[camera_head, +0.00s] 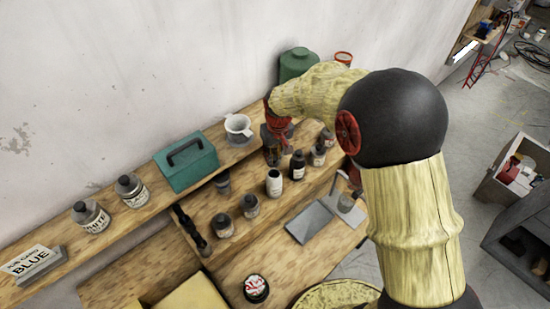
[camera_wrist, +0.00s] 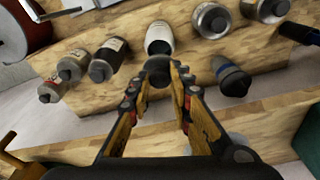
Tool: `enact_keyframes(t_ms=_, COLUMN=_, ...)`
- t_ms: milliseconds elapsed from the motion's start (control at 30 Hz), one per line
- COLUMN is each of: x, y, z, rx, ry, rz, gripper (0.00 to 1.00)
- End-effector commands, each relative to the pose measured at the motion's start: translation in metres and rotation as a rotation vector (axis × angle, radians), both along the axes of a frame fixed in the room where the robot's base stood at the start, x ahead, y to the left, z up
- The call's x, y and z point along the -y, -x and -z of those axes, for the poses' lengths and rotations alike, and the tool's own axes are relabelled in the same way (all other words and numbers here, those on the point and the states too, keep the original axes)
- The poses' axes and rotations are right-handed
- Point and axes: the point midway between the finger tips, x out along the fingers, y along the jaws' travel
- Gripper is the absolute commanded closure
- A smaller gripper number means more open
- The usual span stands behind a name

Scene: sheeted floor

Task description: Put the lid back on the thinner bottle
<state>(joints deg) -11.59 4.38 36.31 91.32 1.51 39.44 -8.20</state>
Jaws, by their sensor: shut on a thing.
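The white bottle (camera_head: 274,183), which has no lid and a dark open mouth, stands among several capped bottles on the lower shelf; it also shows in the wrist view (camera_wrist: 160,36). I take it to be the thinner bottle, but its label is not readable. My gripper (camera_head: 272,150) is above and behind it in the head view. In the wrist view my gripper (camera_wrist: 158,76) is shut on a dark round lid (camera_wrist: 157,67). The lid appears just in front of the bottle's mouth; I cannot tell the gap. In the head view the fingers hide the lid.
A black bottle (camera_head: 298,166) stands close to the right of the white bottle, and a grey-capped jar (camera_head: 249,206) to its left. A capped bottle (camera_head: 222,184) stands behind left. A white cup (camera_head: 238,129) and a teal toolbox (camera_head: 185,165) sit on the upper shelf.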

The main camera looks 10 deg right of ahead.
Motion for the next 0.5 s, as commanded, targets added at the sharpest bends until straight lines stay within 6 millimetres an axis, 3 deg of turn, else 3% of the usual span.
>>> enact_keyframes(t_ms=500, x=0.0, y=0.0, z=0.043, rx=-0.001, ry=0.0, rz=0.0, gripper=0.91)
